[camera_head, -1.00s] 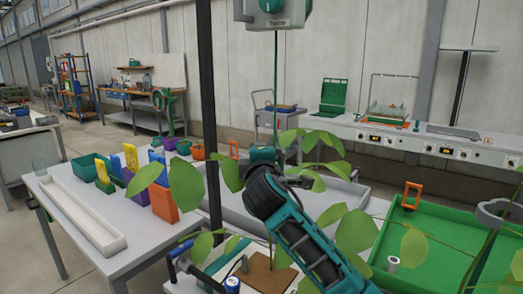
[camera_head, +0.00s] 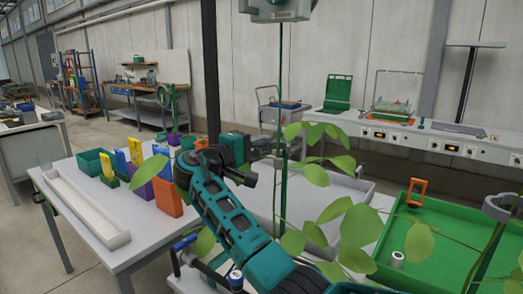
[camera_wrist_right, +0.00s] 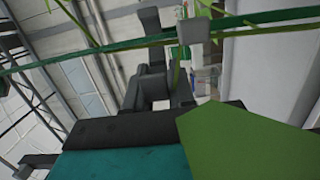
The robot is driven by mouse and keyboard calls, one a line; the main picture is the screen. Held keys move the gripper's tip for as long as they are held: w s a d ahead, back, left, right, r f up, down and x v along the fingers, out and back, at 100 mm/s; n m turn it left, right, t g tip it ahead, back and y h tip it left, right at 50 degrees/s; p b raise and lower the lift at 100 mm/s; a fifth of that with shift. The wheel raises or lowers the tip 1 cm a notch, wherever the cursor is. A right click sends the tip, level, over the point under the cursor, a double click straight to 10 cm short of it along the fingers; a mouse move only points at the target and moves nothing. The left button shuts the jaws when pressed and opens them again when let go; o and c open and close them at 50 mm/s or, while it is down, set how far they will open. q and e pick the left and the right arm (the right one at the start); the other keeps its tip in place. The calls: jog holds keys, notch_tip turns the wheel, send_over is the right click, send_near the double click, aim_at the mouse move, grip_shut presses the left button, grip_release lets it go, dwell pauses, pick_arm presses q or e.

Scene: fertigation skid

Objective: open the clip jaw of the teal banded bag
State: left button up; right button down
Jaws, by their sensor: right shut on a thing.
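My right gripper (camera_head: 248,179) hangs over the work tables, its teal and black arm reaching in from the lower right. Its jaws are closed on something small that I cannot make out. In the right wrist view its dark parts fill the middle, and a leaf (camera_wrist_right: 255,140) covers the lower right. A green cord (camera_head: 283,110) hangs beside the gripper from a box overhead; a small grey block (camera_wrist_right: 193,30) sits against a green strand in the wrist view. I cannot identify the teal banded bag or its clip jaw for certain. My left gripper is not in view.
Leaves (camera_head: 357,226) crowd the space right of the arm. A left table holds a long white tray (camera_head: 88,208), an orange upright piece (camera_head: 168,194) and several coloured containers. A green tray (camera_head: 450,262) with an orange frame (camera_head: 416,190) stands at right.

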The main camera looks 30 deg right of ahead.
jog(key=shift+m+g, duration=0.5)
jog(key=shift+g, duration=0.3)
jog(key=shift+d, duration=0.1)
jog(key=c, duration=1)
grip_release()
jog(key=shift+c, duration=0.2)
jog(key=s+a+b, duration=0.1)
jog(key=s+a, duration=0.1)
jog(key=a, duration=1)
jog(key=shift+a+b, duration=0.35)
jog(key=shift+a, duration=0.05)
